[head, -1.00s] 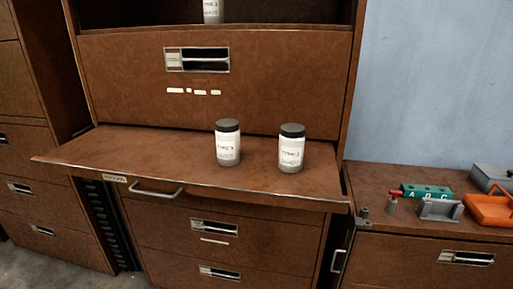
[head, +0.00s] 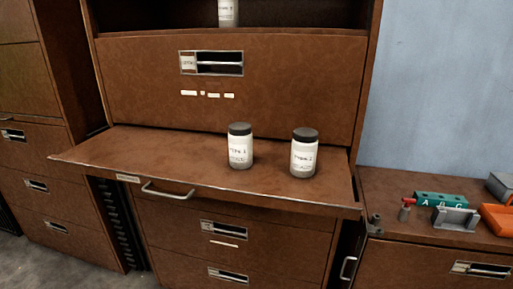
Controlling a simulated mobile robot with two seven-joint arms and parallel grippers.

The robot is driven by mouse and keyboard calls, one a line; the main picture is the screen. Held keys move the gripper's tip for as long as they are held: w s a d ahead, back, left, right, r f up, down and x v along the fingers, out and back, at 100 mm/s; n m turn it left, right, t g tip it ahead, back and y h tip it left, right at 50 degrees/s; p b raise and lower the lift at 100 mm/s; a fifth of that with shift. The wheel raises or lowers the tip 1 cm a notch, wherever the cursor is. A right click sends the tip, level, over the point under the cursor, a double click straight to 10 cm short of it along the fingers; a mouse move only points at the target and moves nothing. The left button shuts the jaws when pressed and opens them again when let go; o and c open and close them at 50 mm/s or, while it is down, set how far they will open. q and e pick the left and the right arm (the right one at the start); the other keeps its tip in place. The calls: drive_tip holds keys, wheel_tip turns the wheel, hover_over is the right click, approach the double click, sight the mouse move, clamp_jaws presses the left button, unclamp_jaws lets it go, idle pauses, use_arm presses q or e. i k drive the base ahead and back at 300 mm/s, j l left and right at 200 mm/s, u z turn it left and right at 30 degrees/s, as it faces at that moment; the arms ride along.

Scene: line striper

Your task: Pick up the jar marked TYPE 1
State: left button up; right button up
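Two white jars with dark lids stand upright on the brown pull-out shelf (head: 190,166). The left jar (head: 240,150) has a label that appears to read TYPE 1. The right jar (head: 304,157) has a label that looks like TYPE 2 or similar, but the print is small. A third white jar (head: 228,13) stands in the upper compartment, cut off by the top edge, its label too small to read surely. Neither of my grippers shows in the head view.
The shelf has free room left of the jars. A lower cabinet at the right holds a green block (head: 441,199), a grey holder (head: 455,218), a red-topped item (head: 406,208) and an orange tool (head: 497,219).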

sight(239, 134)
drive_tip(key=i+j, duration=0.25)
drive_tip(key=i, duration=0.15)
drive_tip(key=i+j, duration=0.2)
drive_tip(key=i, duration=0.2)
drive_tip(key=i+j, duration=0.25)
drive_tip(key=i, duration=0.15)
